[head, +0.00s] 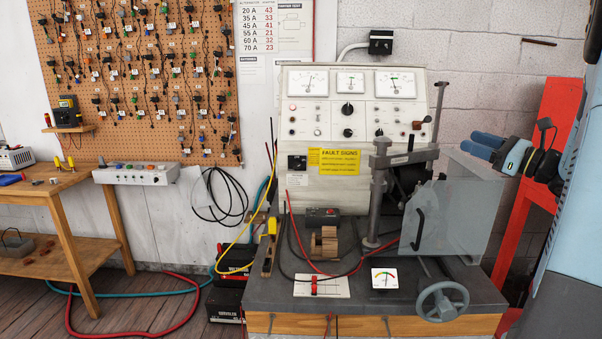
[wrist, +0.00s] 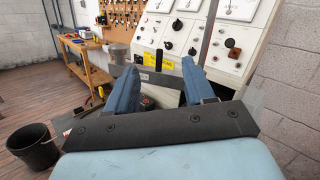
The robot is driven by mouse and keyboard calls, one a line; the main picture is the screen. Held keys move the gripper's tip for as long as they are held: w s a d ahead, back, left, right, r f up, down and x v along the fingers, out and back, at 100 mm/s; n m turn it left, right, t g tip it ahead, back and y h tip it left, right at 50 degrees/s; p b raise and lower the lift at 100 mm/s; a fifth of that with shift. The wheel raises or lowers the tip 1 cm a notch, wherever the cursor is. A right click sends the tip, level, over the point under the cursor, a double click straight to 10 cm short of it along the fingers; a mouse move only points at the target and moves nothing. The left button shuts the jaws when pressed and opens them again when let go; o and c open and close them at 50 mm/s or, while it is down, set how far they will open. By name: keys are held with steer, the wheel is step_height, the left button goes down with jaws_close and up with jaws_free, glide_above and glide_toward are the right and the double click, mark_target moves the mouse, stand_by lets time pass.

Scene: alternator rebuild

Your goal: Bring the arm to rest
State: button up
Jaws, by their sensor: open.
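My gripper (wrist: 158,65) shows in the wrist view with its two dark blue fingers spread apart. It is open, and I see nothing held between them. The fingers point toward the test bench (head: 330,110) with its gauges, which stands beyond them. In the head view my light blue arm (head: 578,200) fills the right edge. Blue and black parts, seemingly the gripper, show at its left, in front of a red post and right of the clear guard. They appear clear of the bench top, but the exact gap cannot be told.
A clear guard (head: 450,215) and a grey clamp post (head: 378,205) rise from the bench top. A handwheel (head: 442,301) sits at its front right. A red post (head: 530,205) stands right. A wooden table (head: 62,190) stands left. A black bin (wrist: 33,146) is on the floor.

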steer(key=s+a+f+n+g+h, duration=0.1)
steer(key=s+a+f+n+g, duration=0.1)
steer(key=s+a+n+g, duration=0.6)
steer(key=s+a+f+n+g+h, duration=0.2)
steer(key=s+a+n, duration=0.25)
steer(key=a, duration=0.85)
steer(key=s+d+f+n+h, duration=0.1)
steer(key=s+f+n+h, duration=0.2)
steer(key=s+n+h, duration=0.6)
steer(key=s+n, duration=0.3)
steer(key=s, duration=0.2)
steer(key=shift+d+f+t+h, duration=0.2)
steer(key=shift+f+t+h, duration=0.1)
steer(key=shift+t+h, duration=0.1)
